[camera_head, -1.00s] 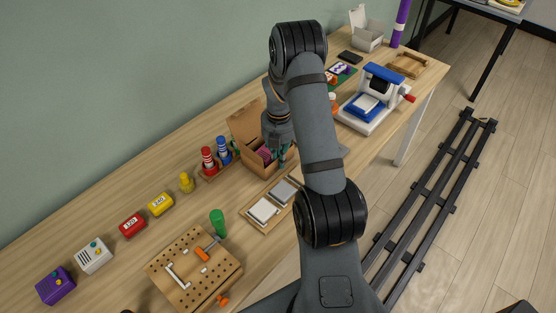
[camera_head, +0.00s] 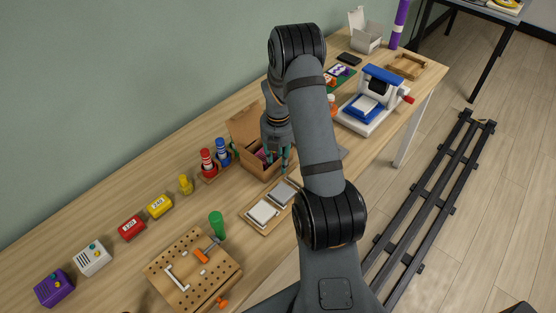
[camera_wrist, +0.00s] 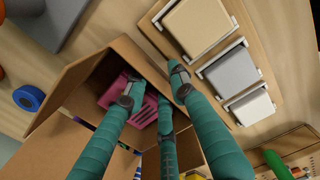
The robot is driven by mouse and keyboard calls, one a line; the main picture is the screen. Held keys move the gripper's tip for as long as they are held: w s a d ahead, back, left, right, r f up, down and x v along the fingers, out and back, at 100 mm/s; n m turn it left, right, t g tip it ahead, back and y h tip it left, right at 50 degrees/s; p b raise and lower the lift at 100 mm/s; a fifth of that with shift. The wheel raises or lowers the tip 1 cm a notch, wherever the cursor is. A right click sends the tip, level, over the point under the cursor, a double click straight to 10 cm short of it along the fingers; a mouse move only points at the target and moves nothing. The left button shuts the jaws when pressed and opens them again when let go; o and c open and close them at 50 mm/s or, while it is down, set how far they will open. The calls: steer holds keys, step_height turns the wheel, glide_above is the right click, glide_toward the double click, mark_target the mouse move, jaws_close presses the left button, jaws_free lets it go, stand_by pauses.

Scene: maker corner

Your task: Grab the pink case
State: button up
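The pink case (camera_wrist: 142,113) lies inside an open cardboard box (camera_wrist: 100,62) in the wrist view. Only part of it shows, with slots on its near part; the fingers and box wall hide the rest. In the head view a small bit of pink (camera_head: 261,155) shows in the box (camera_head: 245,121). My gripper (camera_wrist: 153,86) has teal fingers spread apart above the box opening. One finger overlaps the pink case at left, and the others are near the box's right wall. My gripper also shows over the box in the head view (camera_head: 277,160). Contact cannot be told.
A wooden tray (camera_head: 249,217) with grey and white blocks stands close beside the box. Red and blue bottles (camera_head: 207,162) stand left of it. A pegboard block (camera_head: 176,293) and a green cylinder (camera_head: 216,224) are nearer. A white-blue machine (camera_head: 351,119) stands right.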

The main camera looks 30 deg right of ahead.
step_height(320, 180, up, 11)
steer(key=shift+o, duration=1.2)
steer(key=shift+r, duration=0.65)
steer(key=o, duration=0.8)
steer(key=shift+o, duration=0.2)
